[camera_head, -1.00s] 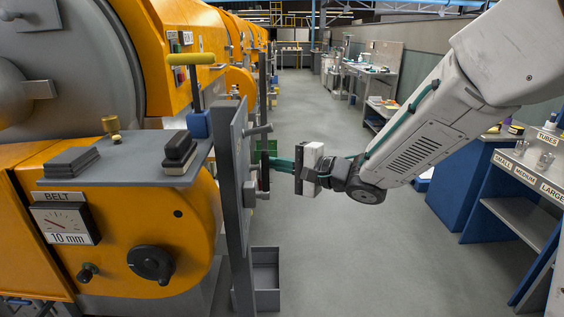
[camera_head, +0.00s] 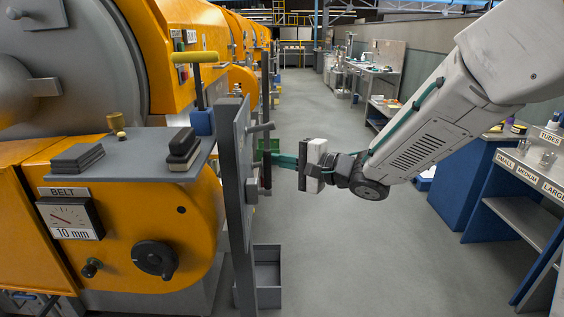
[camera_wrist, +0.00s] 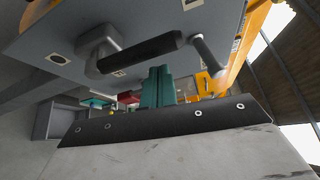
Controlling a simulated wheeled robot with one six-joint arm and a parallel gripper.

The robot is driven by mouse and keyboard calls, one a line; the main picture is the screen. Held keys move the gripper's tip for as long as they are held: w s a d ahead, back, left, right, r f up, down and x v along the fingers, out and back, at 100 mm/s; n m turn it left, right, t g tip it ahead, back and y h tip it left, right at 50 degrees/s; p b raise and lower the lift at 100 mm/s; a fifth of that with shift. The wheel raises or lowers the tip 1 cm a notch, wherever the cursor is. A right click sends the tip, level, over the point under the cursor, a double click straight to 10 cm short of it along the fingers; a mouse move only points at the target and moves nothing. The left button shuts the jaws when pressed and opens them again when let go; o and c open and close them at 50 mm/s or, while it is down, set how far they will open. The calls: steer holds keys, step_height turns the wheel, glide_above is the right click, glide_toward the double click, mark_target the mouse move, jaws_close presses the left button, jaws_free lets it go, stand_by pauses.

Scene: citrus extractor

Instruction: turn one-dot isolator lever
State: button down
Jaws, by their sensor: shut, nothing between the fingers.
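A grey upright panel (camera_head: 238,170) stands edge-on at the front corner of the orange machine; its face fills the top of the wrist view (camera_wrist: 60,35). On that face is a lever with a black grip (camera_wrist: 145,52), lying sideways from its hub. A second, grey lever (camera_wrist: 208,55) is to its right. Small white marker plates (camera_wrist: 58,59) sit on the face, their dots too small to read surely. My gripper (camera_head: 277,160) is just right of the panel, its teal fingers (camera_wrist: 157,85) together and empty, near the black grip; contact cannot be told.
A grey open bin (camera_head: 267,275) stands on the floor below the panel. A yellow-handled lever (camera_head: 195,58) and a shelf with dark blocks (camera_head: 183,150) are left of the panel. The aisle is clear; a blue bench (camera_head: 500,180) stands right.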

steer(key=s+d, duration=0.2)
steer(key=d, duration=0.7)
steer(key=w+d+f+n+t+h, duration=0.2)
steer(key=w+d+f+h, duration=0.2)
steer(key=d+f+h, duration=0.35)
steer(key=s+d+n+g+h, duration=0.2)
steer(key=s+d+g+h, duration=0.1)
steer(key=s+d+h, duration=0.75)
steer(key=s+a+r+n+g+y, duration=0.1)
steer(key=s+r+n+g, duration=0.1)
steer(key=s, duration=1)
steer(key=s+a+r+n+g+y, duration=0.1)
steer(key=s+r+g, duration=0.3)
steer(key=s, duration=0.8)
steer(key=shift+a+n+g+y, duration=0.3)
steer(key=shift+n+g+y, duration=0.15)
steer(key=shift+y, duration=0.35)
